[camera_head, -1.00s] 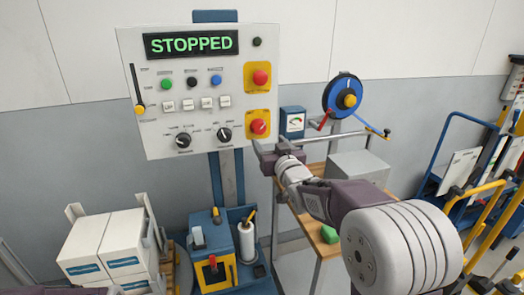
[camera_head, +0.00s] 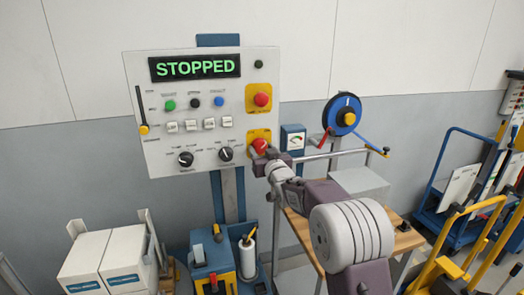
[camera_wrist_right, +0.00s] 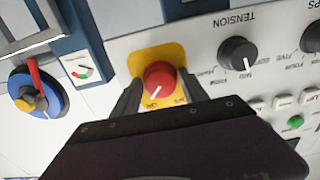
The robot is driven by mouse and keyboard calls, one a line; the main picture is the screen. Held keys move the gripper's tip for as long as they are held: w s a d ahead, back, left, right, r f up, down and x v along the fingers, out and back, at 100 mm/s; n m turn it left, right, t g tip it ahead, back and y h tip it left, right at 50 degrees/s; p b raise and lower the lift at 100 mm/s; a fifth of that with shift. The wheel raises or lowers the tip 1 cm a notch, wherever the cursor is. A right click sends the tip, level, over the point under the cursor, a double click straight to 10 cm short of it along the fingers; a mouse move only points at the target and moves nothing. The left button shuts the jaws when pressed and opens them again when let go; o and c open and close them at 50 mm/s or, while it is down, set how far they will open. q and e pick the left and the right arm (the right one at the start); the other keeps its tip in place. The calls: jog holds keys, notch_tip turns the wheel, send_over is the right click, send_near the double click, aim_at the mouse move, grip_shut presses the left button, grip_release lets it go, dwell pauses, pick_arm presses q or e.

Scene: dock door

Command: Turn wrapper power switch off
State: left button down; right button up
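The wrapper power switch is a red rotary knob (camera_head: 259,146) on a yellow plate at the panel's lower right. In the right wrist view the red knob (camera_wrist_right: 160,80) has a white line slanting down-left, towards small lettering that looks like "ON". My right gripper (camera_head: 267,161) is at the panel, just below the knob in the head view. In the wrist view its two fingers (camera_wrist_right: 160,92) stand on either side of the knob, with yellow plate visible between; it looks open. Contact cannot be told. The panel display (camera_head: 195,67) reads "STOPPED". My left gripper is not in view.
A second red knob (camera_head: 261,99) on yellow sits above the switch. The tension dial (camera_wrist_right: 238,53) is beside the plate. A gauge box (camera_head: 293,139), a blue reel (camera_head: 342,114) and a horizontal bar are right of the panel. White boxes (camera_head: 103,262) stand lower left.

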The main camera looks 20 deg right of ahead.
jog(key=c, duration=0.9)
jog(key=n+b, duration=0.3)
jog(key=shift+f, duration=0.15)
jog(key=n+b, duration=0.4)
jog(key=n, duration=0.1)
jog(key=shift+d+n, duration=0.1)
jog(key=shift+n, duration=0.3)
jog(key=n+b, duration=0.3)
jog(key=n, duration=0.1)
jog(key=shift+r, duration=0.2)
jog(key=shift+r+n+b, duration=0.15)
jog(key=shift+n+b, duration=0.5)
jog(key=shift+n, duration=1.85)
